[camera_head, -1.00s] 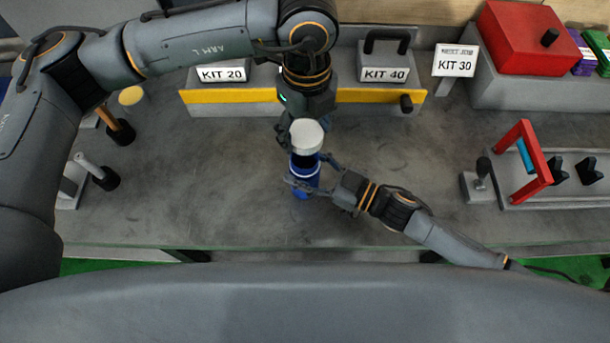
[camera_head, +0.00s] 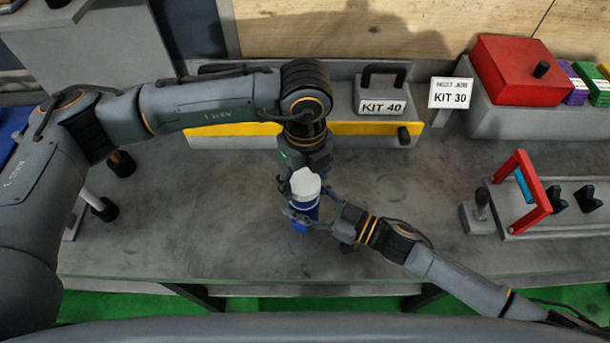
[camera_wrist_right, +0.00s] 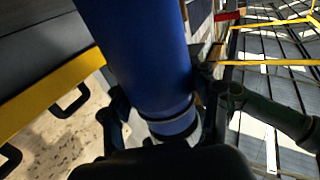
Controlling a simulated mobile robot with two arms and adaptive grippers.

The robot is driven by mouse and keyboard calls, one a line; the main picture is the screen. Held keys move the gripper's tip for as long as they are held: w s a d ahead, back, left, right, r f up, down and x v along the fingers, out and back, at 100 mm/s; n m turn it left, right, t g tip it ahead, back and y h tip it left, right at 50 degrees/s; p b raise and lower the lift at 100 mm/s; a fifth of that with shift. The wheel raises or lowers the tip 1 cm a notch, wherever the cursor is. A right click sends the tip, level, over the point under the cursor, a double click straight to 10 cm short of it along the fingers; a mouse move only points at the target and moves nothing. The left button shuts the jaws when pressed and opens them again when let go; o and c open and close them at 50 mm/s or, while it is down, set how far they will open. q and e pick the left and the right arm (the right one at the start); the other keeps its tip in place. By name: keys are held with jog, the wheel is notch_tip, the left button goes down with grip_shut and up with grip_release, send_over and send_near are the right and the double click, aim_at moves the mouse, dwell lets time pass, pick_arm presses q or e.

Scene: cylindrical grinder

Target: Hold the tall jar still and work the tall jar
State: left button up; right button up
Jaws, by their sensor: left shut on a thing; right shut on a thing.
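The tall jar has a blue body (camera_head: 301,213) and stands out over the middle of the grey bench in the head view. Its white lid (camera_head: 306,183) sits at the top of the body, close against it; whether it is fully seated I cannot tell. My left gripper (camera_head: 304,174) comes from behind and above and is shut on the lid, its fingertips partly hidden. My right gripper (camera_head: 311,204) comes from the right and is shut around the blue body. The right wrist view shows the blue body (camera_wrist_right: 145,50) large between my dark fingers, with a pale band near them.
Behind are a yellow-edged rail (camera_head: 345,129), the KIT 40 block (camera_head: 381,98) and the KIT 30 sign (camera_head: 451,93). At right stand a red box (camera_head: 525,70) and a red-framed fixture (camera_head: 522,190). The bench front (camera_head: 200,262) is clear.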

aim_at(304, 207)
pick_arm(q)
jog(key=shift+f, duration=0.15)
jog(key=shift+f, duration=0.75)
jog(key=shift+c, duration=0.3)
jog(key=shift+f, duration=0.55)
pick_arm(e)
grip_shut()
